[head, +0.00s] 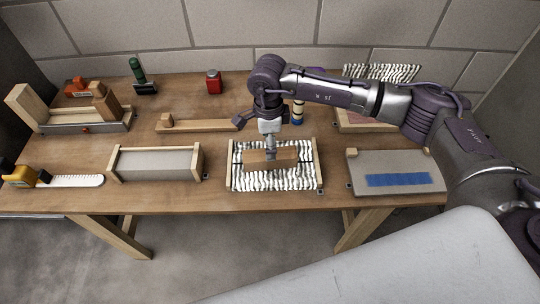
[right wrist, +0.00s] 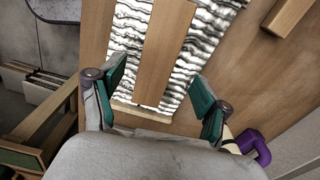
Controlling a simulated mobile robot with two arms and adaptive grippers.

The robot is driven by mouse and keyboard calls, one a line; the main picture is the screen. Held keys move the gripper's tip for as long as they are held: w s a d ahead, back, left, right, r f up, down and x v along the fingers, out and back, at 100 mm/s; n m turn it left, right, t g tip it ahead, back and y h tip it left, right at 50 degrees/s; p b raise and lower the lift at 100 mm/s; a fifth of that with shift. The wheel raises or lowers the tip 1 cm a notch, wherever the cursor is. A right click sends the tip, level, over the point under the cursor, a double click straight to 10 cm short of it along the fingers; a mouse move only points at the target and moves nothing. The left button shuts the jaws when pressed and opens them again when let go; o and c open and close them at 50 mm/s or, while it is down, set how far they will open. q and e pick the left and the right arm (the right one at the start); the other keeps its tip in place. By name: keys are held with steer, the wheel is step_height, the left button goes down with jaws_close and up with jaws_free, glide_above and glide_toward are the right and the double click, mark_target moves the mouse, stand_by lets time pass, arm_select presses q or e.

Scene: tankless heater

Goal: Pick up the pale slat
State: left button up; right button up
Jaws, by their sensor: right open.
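A light brown wooden slat (head: 258,160) lies across the black-and-white wavy striped bed of a wood-edged tray (head: 320,177) in the head view. It is the only slat on that bed and the palest reading I can give is light brown. My right gripper (head: 271,152) is above it, pointing down and partly covering its middle. In the right wrist view the slat (right wrist: 163,50) runs between the spread fingers of my right gripper (right wrist: 158,78), with a gap on both sides. The gripper is open and empty. My left gripper is not in view.
A grey wood-ended box (head: 155,164) stands left of the tray. A grey board with a blue strip (head: 397,180) lies right. A long wooden piece (head: 200,125) lies behind. A red container (head: 213,82) and a green-handled tool (head: 137,70) stand at the back.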

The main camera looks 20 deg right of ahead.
steer(key=shift+f, duration=0.75)
steer(key=f+p, duration=0.1)
steer(key=f, duration=0.1)
steer(key=f+p, duration=0.1)
steer(key=f, duration=0.1)
steer(key=shift+s+d+f, duration=0.1)
steer(key=shift+s, duration=0.1)
steer(key=shift+f, duration=0.6)
jaws_close()
